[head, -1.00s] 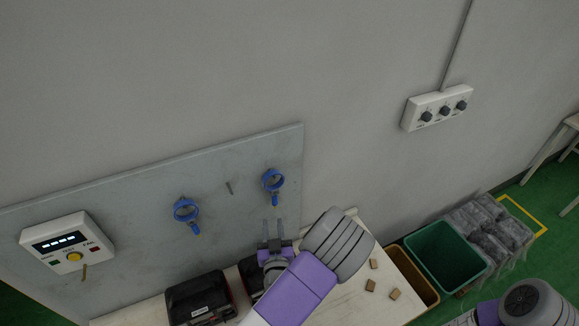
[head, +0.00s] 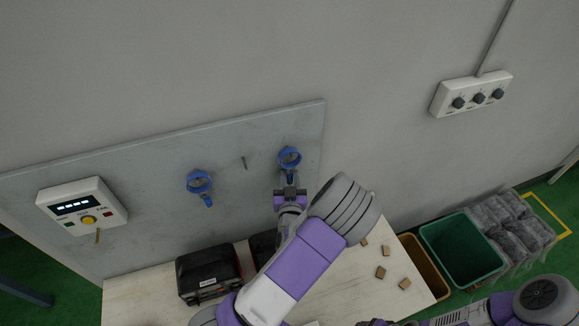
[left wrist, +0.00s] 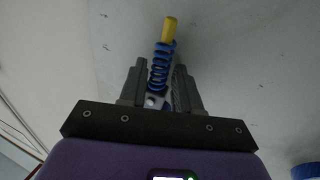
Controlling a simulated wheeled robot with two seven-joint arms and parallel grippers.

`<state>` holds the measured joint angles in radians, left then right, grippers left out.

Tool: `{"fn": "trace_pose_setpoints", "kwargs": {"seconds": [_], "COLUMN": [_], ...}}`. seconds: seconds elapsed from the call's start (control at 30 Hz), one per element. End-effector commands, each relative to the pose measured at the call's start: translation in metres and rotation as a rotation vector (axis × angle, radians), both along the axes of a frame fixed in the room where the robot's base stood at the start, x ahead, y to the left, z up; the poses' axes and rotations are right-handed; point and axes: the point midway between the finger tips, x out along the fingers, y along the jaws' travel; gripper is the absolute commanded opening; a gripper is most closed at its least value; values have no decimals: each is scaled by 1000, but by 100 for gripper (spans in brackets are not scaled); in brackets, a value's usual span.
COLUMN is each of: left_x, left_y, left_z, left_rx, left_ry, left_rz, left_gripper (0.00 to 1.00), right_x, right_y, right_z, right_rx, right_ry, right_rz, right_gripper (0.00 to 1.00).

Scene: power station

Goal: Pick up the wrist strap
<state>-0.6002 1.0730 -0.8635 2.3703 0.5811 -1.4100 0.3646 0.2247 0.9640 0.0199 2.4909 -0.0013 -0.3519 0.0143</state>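Two blue wrist straps hang on the grey wall panel. The left strap (head: 199,182) hangs free. The right strap (head: 290,158) has my left gripper (head: 290,180) just below its ring, at the hanging coil. In the left wrist view, the blue coil (left wrist: 160,68) with its yellow end (left wrist: 169,29) stands between the two fingers of my left gripper (left wrist: 160,85). The fingers are apart with the coil between them, and I see no clear grip on it. My right gripper is out of view.
The panel (head: 130,165) carries a white control box (head: 82,206) and a small peg (head: 244,163). Below stands a table (head: 140,290) with a black case (head: 208,273) and small wooden blocks (head: 381,272). A green bin (head: 462,249) and a brown bin (head: 424,268) stand at right.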

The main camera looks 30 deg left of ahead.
Motion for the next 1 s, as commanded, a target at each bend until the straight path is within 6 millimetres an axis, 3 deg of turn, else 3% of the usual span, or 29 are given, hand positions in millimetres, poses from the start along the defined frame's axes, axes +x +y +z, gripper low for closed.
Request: {"fn": "trace_pose_setpoints", "kwargs": {"seconds": [0.23, 0.47, 0.77, 1.0], "left_x": [2, 2, 2, 3], "left_y": [1, 1, 1, -2], "left_z": [-1, -1, 0, 15], "left_rx": [-1, -1, -1, -3], "left_ry": [1, 1, 0, -1], "left_rz": [0, 0, -1, -6], "left_gripper": [32, 0, 0, 0], "right_x": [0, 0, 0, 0], "right_y": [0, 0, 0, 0], "right_z": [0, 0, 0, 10], "right_rx": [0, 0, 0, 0], "right_ry": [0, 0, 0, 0], "right_rz": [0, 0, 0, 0], "right_gripper": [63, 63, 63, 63]}}
